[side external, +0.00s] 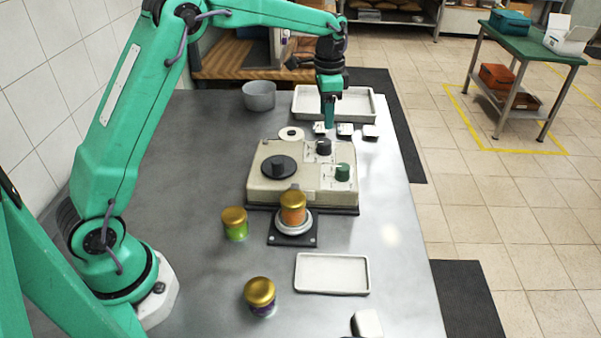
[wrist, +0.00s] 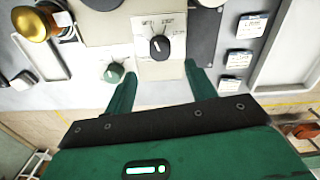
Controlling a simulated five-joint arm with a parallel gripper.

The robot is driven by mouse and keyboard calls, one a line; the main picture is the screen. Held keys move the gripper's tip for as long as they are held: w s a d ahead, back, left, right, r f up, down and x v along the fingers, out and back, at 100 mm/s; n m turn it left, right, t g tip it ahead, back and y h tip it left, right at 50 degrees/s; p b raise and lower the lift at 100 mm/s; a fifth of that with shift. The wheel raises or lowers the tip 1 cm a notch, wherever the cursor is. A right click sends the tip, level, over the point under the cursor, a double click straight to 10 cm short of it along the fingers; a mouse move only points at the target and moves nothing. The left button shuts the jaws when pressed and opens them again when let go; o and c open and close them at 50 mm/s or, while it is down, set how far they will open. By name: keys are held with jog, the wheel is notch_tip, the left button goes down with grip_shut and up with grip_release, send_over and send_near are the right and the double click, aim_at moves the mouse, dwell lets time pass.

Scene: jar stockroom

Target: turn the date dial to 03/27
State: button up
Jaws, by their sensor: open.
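The beige machine (side external: 310,187) stands mid-bench. On its top are a black pointer knob (side external: 324,147) on a pale marked plate, a green knob (side external: 342,171) and a wide black disc (side external: 278,167). In the wrist view the black knob (wrist: 159,47) has small print around it, too small to read, so I cannot tell which date it points to. The green knob also shows there (wrist: 114,72). My gripper (side external: 329,127) points down near the machine's far edge. In the wrist view my gripper (wrist: 158,74) is open and empty, its fingers apart below the black knob, not around it.
Several small white labelled blocks (side external: 345,130) sit behind the machine, before a white tray (side external: 362,104). A grey bowl (side external: 259,95) stands back left. A gold-lidded orange jar (side external: 293,210) is on a stand in front; green (side external: 235,225) and purple (side external: 261,297) jars stand nearby. An empty tray (side external: 332,273) lies front right.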

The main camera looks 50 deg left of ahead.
aim_at(325, 141)
jog(key=shift+f, duration=3.9)
jog(key=c, duration=1)
